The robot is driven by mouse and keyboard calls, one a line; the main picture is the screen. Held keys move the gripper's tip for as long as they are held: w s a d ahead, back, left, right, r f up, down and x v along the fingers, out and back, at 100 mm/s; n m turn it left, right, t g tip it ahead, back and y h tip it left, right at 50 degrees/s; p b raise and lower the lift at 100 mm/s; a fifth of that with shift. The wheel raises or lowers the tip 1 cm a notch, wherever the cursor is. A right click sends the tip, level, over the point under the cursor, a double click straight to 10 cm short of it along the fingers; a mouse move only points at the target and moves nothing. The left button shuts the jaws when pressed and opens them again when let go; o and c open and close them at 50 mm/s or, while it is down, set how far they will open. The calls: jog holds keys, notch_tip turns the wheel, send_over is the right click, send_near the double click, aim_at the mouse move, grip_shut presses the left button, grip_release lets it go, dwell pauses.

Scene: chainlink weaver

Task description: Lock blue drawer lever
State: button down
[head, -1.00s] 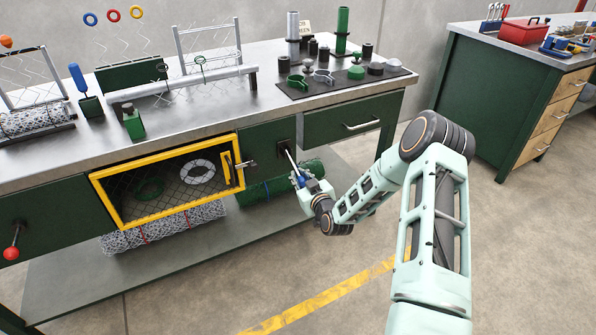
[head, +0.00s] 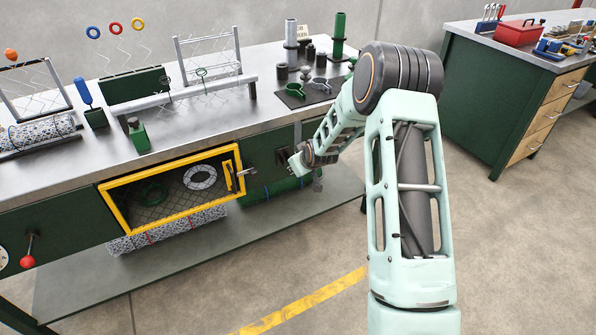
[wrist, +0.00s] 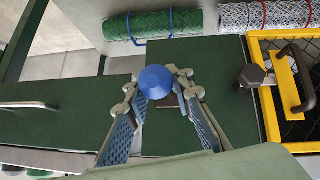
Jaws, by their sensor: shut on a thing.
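The blue lever's round knob (wrist: 155,81) shows in the wrist view, pointing at the camera in front of a dark green panel (wrist: 205,58). My gripper (wrist: 157,84) has its two fingers closed around the knob, one on each side; it also shows in the head view (head: 295,163), in front of the bench. The lever's shaft is hidden behind the knob in the wrist view, and my gripper and wrist cover most of the lever in the head view. A green drawer (wrist: 75,122) with a silver handle (wrist: 28,104) is beside the lever and looks closed.
A yellow-framed mesh door (head: 107,205) with a handle and latch (head: 238,178) is close to the left of my gripper. A red-knobbed lever (head: 28,261) is at far left. Rolls of mesh (head: 165,230) lie on the lower shelf. The floor before the bench is clear.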

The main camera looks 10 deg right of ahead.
jog(key=shift+w+a+r+t+b, duration=0.15)
jog(key=shift+w+r, duration=0.25)
jog(key=shift+r, duration=0.25)
jog(key=shift+w+r+t+b, duration=0.15)
jog(key=shift+w+r, duration=0.25)
jog(key=shift+r, duration=0.25)
dwell(0.7)
jog(key=c, duration=1.7)
grip_release()
jog(key=shift+f, duration=0.15)
jog(key=shift+s, duration=0.1)
jog(key=v, duration=1.2)
